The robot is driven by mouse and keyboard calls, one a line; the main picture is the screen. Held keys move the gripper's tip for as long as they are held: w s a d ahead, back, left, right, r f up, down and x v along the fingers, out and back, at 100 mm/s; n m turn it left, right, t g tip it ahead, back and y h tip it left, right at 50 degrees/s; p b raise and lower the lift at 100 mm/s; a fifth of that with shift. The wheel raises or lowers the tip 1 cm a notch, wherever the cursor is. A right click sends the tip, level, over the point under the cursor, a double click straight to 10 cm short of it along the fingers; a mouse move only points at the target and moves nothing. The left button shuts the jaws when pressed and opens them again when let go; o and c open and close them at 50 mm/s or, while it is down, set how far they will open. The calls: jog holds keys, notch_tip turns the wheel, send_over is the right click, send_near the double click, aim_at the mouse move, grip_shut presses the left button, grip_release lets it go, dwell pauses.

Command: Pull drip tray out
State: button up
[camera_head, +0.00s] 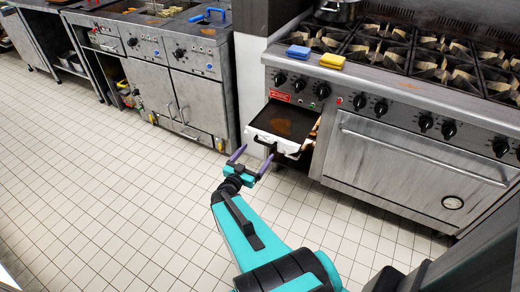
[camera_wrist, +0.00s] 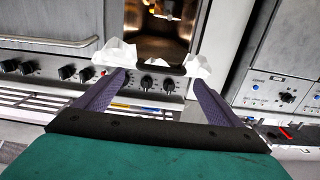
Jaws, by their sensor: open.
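The drip tray (camera_head: 284,122) is a dark, flat tray with a brown stain. It sticks partway out of an opening in the range, below the knobs at its left end. Its front has white, crumpled-looking material and a dark handle (camera_head: 268,148). In the wrist view, which looks upside down, the dark handle (camera_wrist: 160,68) lies between two white pieces. My gripper (camera_head: 251,163) is open, with its two purple fingers pointing at the tray's front. In the wrist view, the gripper (camera_wrist: 161,79) has its fingertips on either side of the handle's line; contact cannot be told.
The range's oven door (camera_head: 415,165) is to the right of the tray. A blue sponge (camera_head: 298,51) and a yellow sponge (camera_head: 332,61) lie on the range's front ledge. A fryer cabinet (camera_head: 180,85) stands to the left. The tiled floor (camera_head: 110,180) in front is clear.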

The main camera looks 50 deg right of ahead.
jog(key=p+v, duration=0.3)
jog(key=v, duration=0.3)
jog(key=shift+a+p, duration=0.15)
jog(key=shift+p, duration=0.15)
dwell(0.4)
